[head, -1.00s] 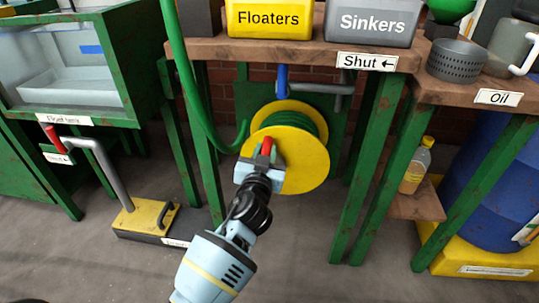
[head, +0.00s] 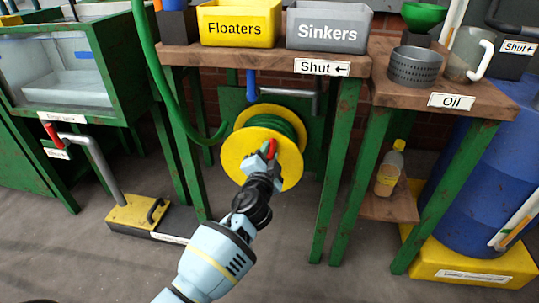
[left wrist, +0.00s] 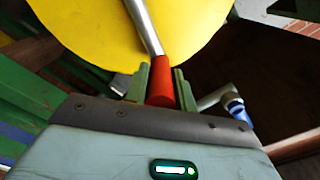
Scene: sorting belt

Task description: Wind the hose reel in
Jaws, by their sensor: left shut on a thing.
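The hose reel (head: 231,155) is a yellow drum with green hose (head: 281,124) wound on it, mounted under the bench. The yellow face fills the top of the left wrist view (left wrist: 95,25). Its crank has a metal arm (left wrist: 143,22) and a red handle (head: 271,149). My left gripper (head: 262,160) is at the front of the reel, shut on the red handle (left wrist: 161,82), with a finger on each side of it. A length of green hose (head: 152,60) hangs down from above left and curves toward the reel. My right gripper is not in view.
A wooden bench (head: 180,60) on green legs stands above the reel, with a Floaters bin (head: 238,28) and a Sinkers bin (head: 328,32). A blue-handled valve (head: 251,84) is above the reel. A bottle (head: 390,170) stands on a low shelf at right. A yellow-topped pedal box (head: 135,213) is on the floor at left.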

